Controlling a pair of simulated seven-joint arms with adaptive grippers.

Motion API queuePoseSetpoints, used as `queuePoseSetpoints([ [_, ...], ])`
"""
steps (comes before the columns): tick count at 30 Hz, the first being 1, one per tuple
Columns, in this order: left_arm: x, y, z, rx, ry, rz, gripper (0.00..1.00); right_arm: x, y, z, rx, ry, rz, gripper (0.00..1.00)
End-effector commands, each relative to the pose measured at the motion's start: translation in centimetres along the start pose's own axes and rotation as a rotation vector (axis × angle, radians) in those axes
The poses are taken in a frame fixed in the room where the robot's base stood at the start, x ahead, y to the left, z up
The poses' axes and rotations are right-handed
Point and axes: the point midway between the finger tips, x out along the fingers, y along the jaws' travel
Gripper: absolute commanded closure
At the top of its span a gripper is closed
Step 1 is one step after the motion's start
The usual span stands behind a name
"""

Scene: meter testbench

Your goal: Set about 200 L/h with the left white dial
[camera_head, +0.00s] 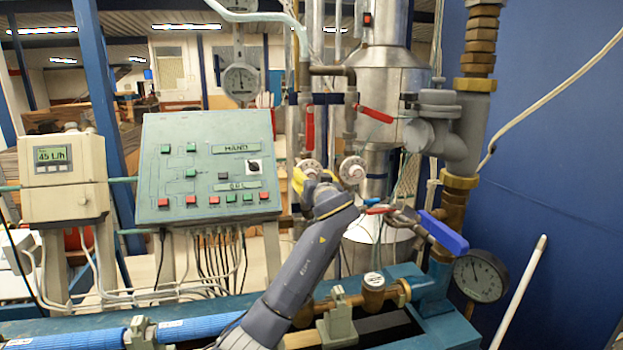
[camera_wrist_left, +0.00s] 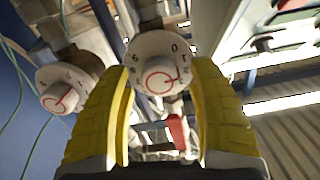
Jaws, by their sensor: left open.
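The left white dial (camera_head: 309,166) is a round white knob on the pipework, partly hidden by my gripper in the head view. In the left wrist view, the dial (camera_wrist_left: 158,48) has dark numbers and a red mark at its centre. My left gripper (camera_head: 306,180) has yellow fingers and is open. In the left wrist view its fingers stand on both sides of the dial; I cannot tell whether they touch it. The right white dial (camera_head: 352,170) is beside it, and in the left wrist view (camera_wrist_left: 52,80) it lies outside the fingers. The flow display (camera_head: 53,157) reads about 45 L/h. My right gripper is not seen.
Red valve levers (camera_head: 374,114) and (camera_head: 310,128) sit above the dials. A blue lever (camera_head: 442,232) and a pressure gauge (camera_head: 480,276) are at the right. The green control panel (camera_head: 207,167) stands left of the dials. Thin hoses hang near the right dial.

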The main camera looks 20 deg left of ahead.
Motion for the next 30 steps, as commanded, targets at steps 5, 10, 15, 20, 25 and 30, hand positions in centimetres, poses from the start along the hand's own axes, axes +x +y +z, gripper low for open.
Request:
queuePoseSetpoints([
  [5,0.03,0.01,0.00,0.000,0.000,0.000,0.41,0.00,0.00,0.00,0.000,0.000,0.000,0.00],
  [10,0.02,0.01,0.00,0.000,0.000,0.000,0.48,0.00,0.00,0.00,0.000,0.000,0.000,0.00],
  [15,0.02,0.02,0.01,0.000,0.000,0.000,0.68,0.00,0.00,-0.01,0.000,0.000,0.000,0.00],
  [20,0.01,0.02,0.01,0.000,0.000,0.000,0.87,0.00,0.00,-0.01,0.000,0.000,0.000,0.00],
  [25,0.01,0.02,0.01,0.000,0.000,0.000,1.00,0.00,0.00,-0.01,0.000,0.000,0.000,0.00],
  [30,0.01,0.03,0.02,0.020,-0.001,0.000,1.00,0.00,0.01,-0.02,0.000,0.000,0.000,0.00],
])
